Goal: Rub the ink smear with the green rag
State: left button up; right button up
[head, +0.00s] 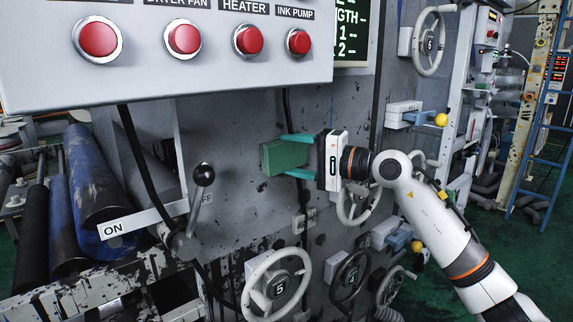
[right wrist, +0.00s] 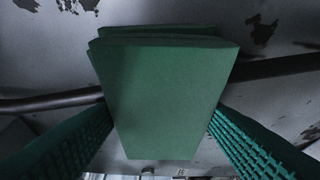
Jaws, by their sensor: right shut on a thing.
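The green rag (head: 285,156) is a folded, block-like pad held between the teal fingers of my right gripper (head: 298,157), in front of the grey machine panel. In the right wrist view the rag (right wrist: 165,90) fills the middle, with a ribbed finger on each side of it. I cannot tell whether the rag touches the panel. Dark blotches show on the panel (head: 240,130) around it and above it in the wrist view; I cannot tell which one is the ink smear, and the rag may hide it. My left gripper is not in view.
A control box with red buttons (head: 183,38) juts out above left. A lever (head: 202,175) beside an ON label stands at the left. Handwheels (head: 276,287) line the panel below, and a black cable (head: 287,105) runs down behind the rag. Blue rollers (head: 95,190) lie far left.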

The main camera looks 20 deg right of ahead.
aim_at(251, 160)
jog(key=shift+w+d+b, duration=0.3)
jog(key=shift+d+b, duration=0.05)
jog(key=shift+d, duration=0.5)
jog(key=shift+w+d+b, duration=0.3)
jog(key=shift+w+d, duration=0.05)
jog(key=shift+d, duration=0.45)
jog(key=shift+w+d+b, duration=0.3)
jog(key=shift+d+b, duration=0.05)
jog(key=shift+d, duration=0.5)
jog(key=shift+s+a, duration=0.45)
jog(key=shift+a, duration=0.4)
jog(key=shift+s+a, duration=0.4)
jog(key=shift+a, duration=0.45)
jog(key=shift+s+a, duration=0.2)
jog(key=shift+a, duration=0.6)
jog(key=shift+s+a, duration=0.15)
jog(key=shift+a, duration=0.6)
jog(key=shift+s+a, duration=0.3)
jog(key=shift+a, duration=0.5)
jog(key=shift+s+a, duration=0.25)
jog(key=shift+a, duration=0.55)
jog(key=shift+s+a, duration=0.3)
jog(key=shift+a, duration=0.5)
